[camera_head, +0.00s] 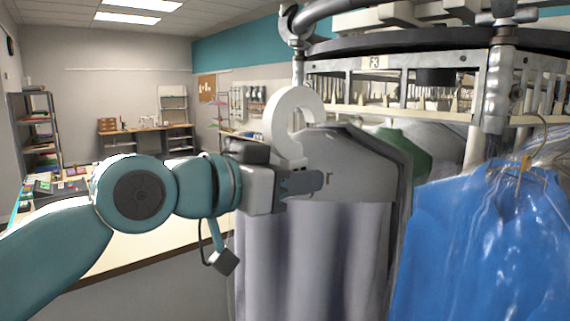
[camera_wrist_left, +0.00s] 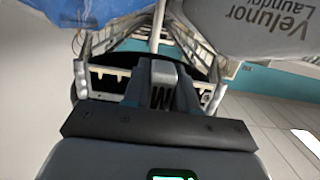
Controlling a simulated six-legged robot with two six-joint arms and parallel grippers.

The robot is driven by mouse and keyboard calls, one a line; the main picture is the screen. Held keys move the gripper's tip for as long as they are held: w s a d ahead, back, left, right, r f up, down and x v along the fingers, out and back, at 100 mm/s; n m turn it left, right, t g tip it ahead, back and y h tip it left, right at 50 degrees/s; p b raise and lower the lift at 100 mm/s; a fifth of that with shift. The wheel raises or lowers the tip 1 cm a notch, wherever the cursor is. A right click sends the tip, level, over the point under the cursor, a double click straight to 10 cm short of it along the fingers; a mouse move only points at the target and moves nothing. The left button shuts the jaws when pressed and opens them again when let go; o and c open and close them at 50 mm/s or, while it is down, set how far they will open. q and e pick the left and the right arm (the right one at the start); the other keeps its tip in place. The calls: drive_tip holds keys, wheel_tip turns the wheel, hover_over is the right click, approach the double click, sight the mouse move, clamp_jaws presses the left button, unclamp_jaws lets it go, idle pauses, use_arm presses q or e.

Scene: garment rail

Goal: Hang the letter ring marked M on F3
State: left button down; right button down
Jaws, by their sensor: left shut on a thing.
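The letter ring (camera_head: 276,115) is a white, C-shaped hook with its gap facing right in the head view. My left gripper (camera_head: 300,183) is shut on its lower stem and holds it upright. The F3 label (camera_head: 375,62) is on the metal side of the rail carousel, above and right of the ring. I cannot tell the depth gap between ring and rail. My right gripper is out of view.
Grey garment covers (camera_head: 365,165) hang just right of the gripper, with a green one (camera_head: 408,150) behind. A blue bagged garment (camera_head: 485,245) hangs at the right. A curved dark pipe (camera_head: 320,12) is above the ring. Room left of the carousel is open.

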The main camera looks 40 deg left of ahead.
use_arm(q)
drive_tip(key=shift+s+a+r, duration=0.35)
drive_tip(key=shift+s+r, duration=0.05)
drive_tip(key=shift+s, duration=0.25)
drive_tip(key=shift+w+d, duration=0.1)
drive_tip(key=shift+w, duration=0.55)
drive_tip(key=shift+w+d, duration=0.1)
drive_tip(key=shift+w, duration=1.15)
drive_tip(key=w+p, duration=0.2)
drive_tip(key=w, duration=0.5)
drive_tip(key=shift+d, duration=0.3)
drive_tip(key=shift+s, duration=0.1)
drive_tip(key=shift+w+d+r, duration=0.1)
drive_tip(key=shift+w+r, duration=0.15)
drive_tip(key=shift+w, duration=0.75)
drive_tip(key=shift+w+d+r, duration=0.1)
drive_tip(key=shift+w+r, duration=0.15)
drive_tip(key=shift+w, duration=0.75)
drive_tip(key=shift+w, duration=0.1)
